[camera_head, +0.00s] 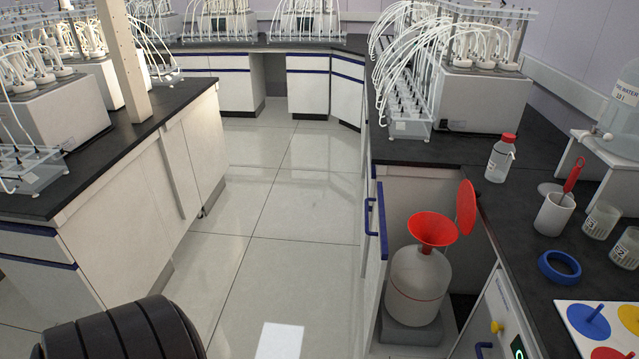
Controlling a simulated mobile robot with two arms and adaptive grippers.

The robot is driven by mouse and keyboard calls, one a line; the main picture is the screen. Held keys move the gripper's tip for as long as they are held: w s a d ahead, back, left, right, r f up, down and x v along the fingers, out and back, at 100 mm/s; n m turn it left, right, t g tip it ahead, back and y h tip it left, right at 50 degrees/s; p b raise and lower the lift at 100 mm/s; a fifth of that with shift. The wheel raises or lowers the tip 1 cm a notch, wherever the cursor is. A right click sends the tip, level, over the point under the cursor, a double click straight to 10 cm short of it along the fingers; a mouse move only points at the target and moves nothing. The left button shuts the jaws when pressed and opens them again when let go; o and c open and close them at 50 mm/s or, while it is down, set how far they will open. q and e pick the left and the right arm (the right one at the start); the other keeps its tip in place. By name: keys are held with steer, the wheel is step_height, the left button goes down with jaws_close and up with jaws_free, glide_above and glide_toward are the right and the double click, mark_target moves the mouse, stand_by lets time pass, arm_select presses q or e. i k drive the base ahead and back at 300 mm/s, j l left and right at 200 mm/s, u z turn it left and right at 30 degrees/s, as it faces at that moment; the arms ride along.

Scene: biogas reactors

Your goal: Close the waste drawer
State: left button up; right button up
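The waste drawer (370,285) stands open on the right bench, pulled out left into the aisle. Its white front panel is seen nearly edge-on, with a blue handle (376,222) on its aisle side. Inside is a whitish waste container (416,285) on a grey base (408,329). A red funnel (433,229) sits in its top, and its round red lid (466,208) is tilted up beside it. Neither of my grippers is in view.
The tiled aisle (270,245) is clear left of the drawer. The right bench holds a red-capped bottle (500,158), a white cup (553,214), a blue ring (559,267) and glass beakers (600,220). A left bench (130,200) borders the aisle.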

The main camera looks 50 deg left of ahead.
mark_target(409, 314)
steer(key=i+j+u, duration=0.2)
steer(key=j+u, duration=0.25)
steer(key=i+j+u, duration=0.2)
steer(key=j+u, duration=0.2)
steer(key=i+l+z, duration=0.1)
steer(key=i+l, duration=0.1)
steer(key=i, duration=0.1)
